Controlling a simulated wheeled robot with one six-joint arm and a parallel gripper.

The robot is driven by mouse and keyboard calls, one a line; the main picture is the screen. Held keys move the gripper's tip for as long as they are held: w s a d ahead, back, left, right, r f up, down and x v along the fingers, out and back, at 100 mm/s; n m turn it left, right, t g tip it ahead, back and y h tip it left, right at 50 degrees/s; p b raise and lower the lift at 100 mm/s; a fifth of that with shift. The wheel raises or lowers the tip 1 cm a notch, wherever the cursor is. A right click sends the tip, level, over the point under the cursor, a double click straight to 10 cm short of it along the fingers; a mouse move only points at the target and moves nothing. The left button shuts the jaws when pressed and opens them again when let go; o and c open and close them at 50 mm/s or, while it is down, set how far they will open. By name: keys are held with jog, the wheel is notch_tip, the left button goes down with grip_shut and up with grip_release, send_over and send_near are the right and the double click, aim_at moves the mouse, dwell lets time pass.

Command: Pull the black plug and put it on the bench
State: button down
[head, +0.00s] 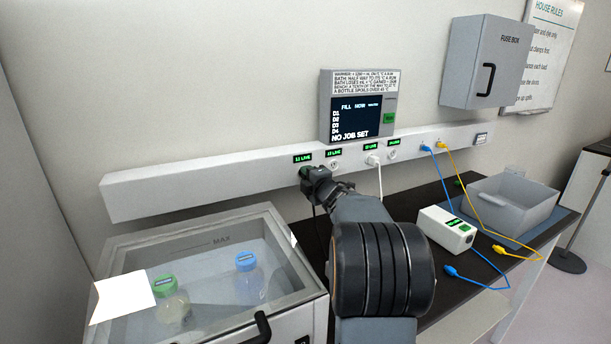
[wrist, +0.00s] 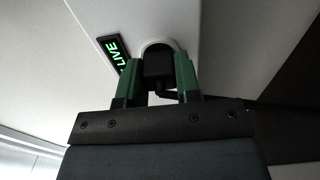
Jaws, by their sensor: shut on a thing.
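The black plug (wrist: 158,67) sits at a round white socket on the wall rail, between the two green fingers of my gripper (wrist: 158,82) in the wrist view. The fingers are shut on it. In the head view my gripper (head: 312,178) reaches the rail at the leftmost socket, under a lit green label; the plug is mostly hidden there by the gripper. A black cord (head: 315,222) hangs below it. Whether the plug is fully seated or slightly out of the socket I cannot tell. The dark bench (head: 405,203) runs below the rail, partly hidden by my arm.
A lidded bath (head: 215,240) with two bottles stands at the left front. A white plug (head: 373,161) sits further right on the rail. A white box (head: 446,229), blue and yellow cables and a grey bin (head: 510,207) occupy the bench's right side.

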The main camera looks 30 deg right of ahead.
jog(key=shift+s, duration=0.1)
jog(key=shift+s+a+b, duration=0.15)
jog(key=shift+s+b, duration=0.3)
jog(key=shift+s, duration=0.75)
